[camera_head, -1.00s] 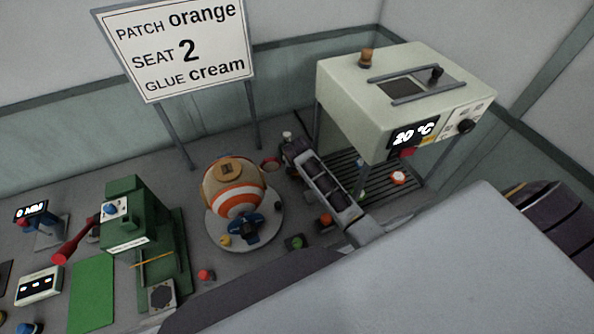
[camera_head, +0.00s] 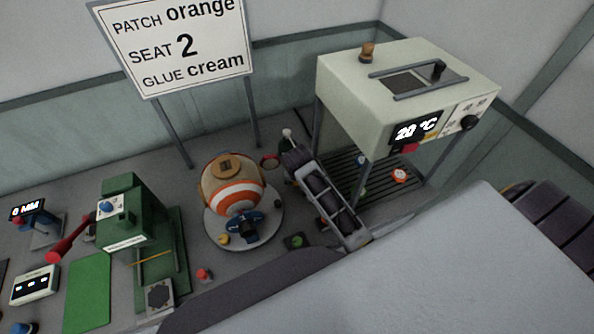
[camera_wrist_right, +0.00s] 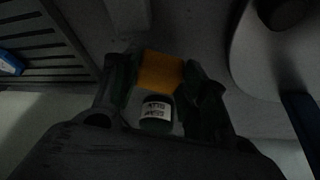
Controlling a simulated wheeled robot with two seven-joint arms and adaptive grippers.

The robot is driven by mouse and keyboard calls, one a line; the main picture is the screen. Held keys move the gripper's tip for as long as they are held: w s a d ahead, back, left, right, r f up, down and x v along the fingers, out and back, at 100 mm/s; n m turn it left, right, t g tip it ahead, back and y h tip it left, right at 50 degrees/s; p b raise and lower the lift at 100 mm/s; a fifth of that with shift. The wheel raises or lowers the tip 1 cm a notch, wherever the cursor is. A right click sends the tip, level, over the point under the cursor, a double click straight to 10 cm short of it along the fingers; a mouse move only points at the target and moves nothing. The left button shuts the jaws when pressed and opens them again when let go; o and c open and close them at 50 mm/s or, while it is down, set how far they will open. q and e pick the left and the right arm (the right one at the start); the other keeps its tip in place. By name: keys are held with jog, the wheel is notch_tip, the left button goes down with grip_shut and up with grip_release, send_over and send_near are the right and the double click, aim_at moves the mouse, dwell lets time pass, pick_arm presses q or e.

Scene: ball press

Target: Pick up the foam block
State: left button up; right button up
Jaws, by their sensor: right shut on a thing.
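The foam block (camera_wrist_right: 161,72) is an orange-yellow block in the right wrist view. My right gripper (camera_wrist_right: 163,78) is shut on it, with one dark finger on each side. In the head view my right gripper (camera_head: 295,158) is seen from above, beside the round turntable, and its fingertips and the block cannot be made out. My left gripper is not in view.
A dark bottle with a white label (camera_wrist_right: 157,112) shows just below the block. A striped ball (camera_head: 236,190) sits on the turntable (camera_head: 272,222). A pale oven (camera_head: 350,95) stands right of my gripper. A green press (camera_head: 125,220) stands left.

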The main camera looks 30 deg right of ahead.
jog(key=s+a, duration=0.1)
jog(key=s, duration=0.2)
jog(key=s+a, duration=0.2)
jog(key=s, duration=0.1)
jog(key=s+a+b, duration=0.1)
jog(key=s, duration=0.2)
jog(key=shift+s+a, duration=0.1)
jog(key=shift+a, duration=0.15)
jog(key=shift+s+a, duration=0.1)
jog(key=shift+s, duration=0.05)
jog(key=shift+o, duration=0.4)
jog(key=shift+c, duration=1.2)
